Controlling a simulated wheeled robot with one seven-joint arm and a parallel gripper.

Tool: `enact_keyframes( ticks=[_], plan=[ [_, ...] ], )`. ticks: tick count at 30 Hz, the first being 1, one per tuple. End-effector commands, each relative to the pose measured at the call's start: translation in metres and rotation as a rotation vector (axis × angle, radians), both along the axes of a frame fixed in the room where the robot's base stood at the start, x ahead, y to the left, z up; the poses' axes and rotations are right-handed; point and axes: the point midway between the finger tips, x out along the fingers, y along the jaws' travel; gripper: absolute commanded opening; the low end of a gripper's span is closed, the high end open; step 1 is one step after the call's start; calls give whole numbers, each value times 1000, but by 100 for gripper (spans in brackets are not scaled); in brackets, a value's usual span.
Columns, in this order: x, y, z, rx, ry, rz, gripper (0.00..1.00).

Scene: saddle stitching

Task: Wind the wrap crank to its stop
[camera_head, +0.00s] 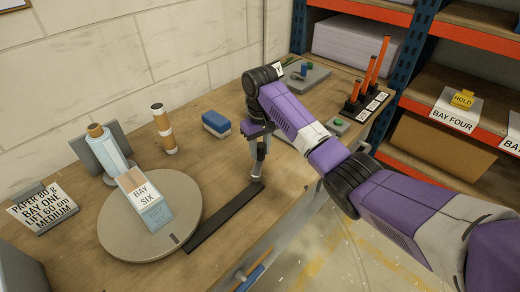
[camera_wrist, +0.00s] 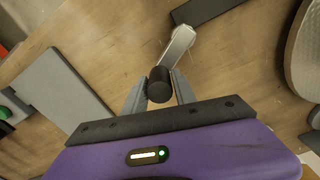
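The wrap crank shows in the wrist view as a dark round knob (camera_wrist: 159,85) with a silver arm (camera_wrist: 178,47) running up and right from it to a dark strip (camera_wrist: 205,8). My gripper (camera_wrist: 159,88) has one finger on each side of the knob, and both seem to touch it. In the head view my gripper (camera_head: 257,138) points down over the worktop, and the silver crank (camera_head: 258,160) shows below it at the end of the dark strip (camera_head: 225,218). My wrist hides part of the knob there.
A round grey turntable (camera_head: 120,232) carries a box labelled BAY SIX (camera_head: 147,200), left of the crank. A blue film roll (camera_head: 107,150), a brown roll (camera_head: 163,130) and a blue block (camera_head: 216,123) stand behind. A grey plate (camera_wrist: 60,95) lies beside my gripper. Shelving (camera_head: 425,60) stands right.

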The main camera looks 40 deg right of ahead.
Motion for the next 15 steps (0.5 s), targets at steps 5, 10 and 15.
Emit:
enact_keyframes(
  ticks=[5, 10, 15],
  plan=[
    [0, 0, 0, 0, 0, 0, 0],
    [0, 0, 0, 0, 0, 0, 0],
    [0, 0, 1, -1, 0, 0, 0]
  ],
)
